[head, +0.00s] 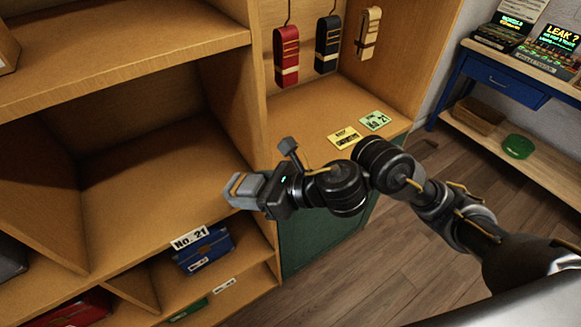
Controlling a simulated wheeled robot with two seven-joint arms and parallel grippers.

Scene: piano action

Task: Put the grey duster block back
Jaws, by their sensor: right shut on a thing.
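My right gripper (258,191) comes in from the right and is shut on a grey block with an orange band, which I take as the grey duster block (242,190). The block is in front of the wooden shelf unit, near the front edge of its wide middle compartment (140,180). The fingers are hard to tell apart from the block. I cannot tell whether the block touches the shelf. My left gripper is out of view.
A blue box (205,248) sits below. A blue workbench (505,85) stands right. The wide compartment's visible floor is bare.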

